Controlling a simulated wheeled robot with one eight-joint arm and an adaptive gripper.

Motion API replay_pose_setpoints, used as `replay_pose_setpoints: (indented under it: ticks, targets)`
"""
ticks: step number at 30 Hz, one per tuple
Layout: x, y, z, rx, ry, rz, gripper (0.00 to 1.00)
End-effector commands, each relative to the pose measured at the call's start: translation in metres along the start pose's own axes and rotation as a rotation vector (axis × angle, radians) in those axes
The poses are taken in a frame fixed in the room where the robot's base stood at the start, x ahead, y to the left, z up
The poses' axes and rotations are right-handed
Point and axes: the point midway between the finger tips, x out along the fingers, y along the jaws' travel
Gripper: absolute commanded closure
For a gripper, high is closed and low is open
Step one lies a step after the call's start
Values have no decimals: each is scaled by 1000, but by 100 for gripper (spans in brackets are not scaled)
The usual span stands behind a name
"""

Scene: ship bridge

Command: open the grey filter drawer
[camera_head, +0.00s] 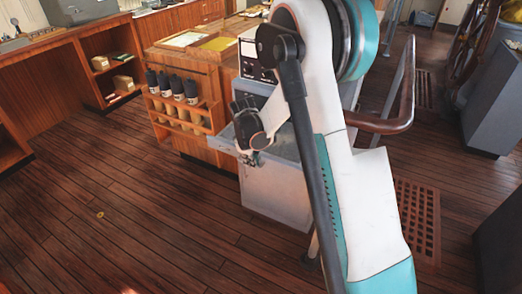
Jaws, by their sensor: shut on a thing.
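The grey filter drawer (221,144) sticks out to the left from the upper part of a grey cabinet (272,193), so it stands at least partly open. My gripper (252,158) is at the drawer's front end and is shut on it. My white and teal arm reaches down from the upper right and covers part of the cabinet. The dark gripper body hides the exact grip and much of the drawer, and I cannot see a handle clearly.
A wooden rack with several dark cylinders (178,88) stands just left of the drawer. A curved wooden handrail (387,124) is right of my arm.

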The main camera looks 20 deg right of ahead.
Motion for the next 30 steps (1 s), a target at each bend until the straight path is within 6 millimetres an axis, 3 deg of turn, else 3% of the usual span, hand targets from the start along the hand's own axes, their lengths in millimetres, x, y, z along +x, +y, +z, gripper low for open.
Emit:
replay_pose_setpoints:
  ticks: [6, 20, 22, 30]
  targets:
    - [-4, -27, 1, -1, -3, -1, 100]
    - [-5, -36, 1, 1, -3, -6, 100]
    - [-5, -36, 1, 1, -3, -7, 84]
    - [-5, -35, 1, 1, -3, -4, 84]
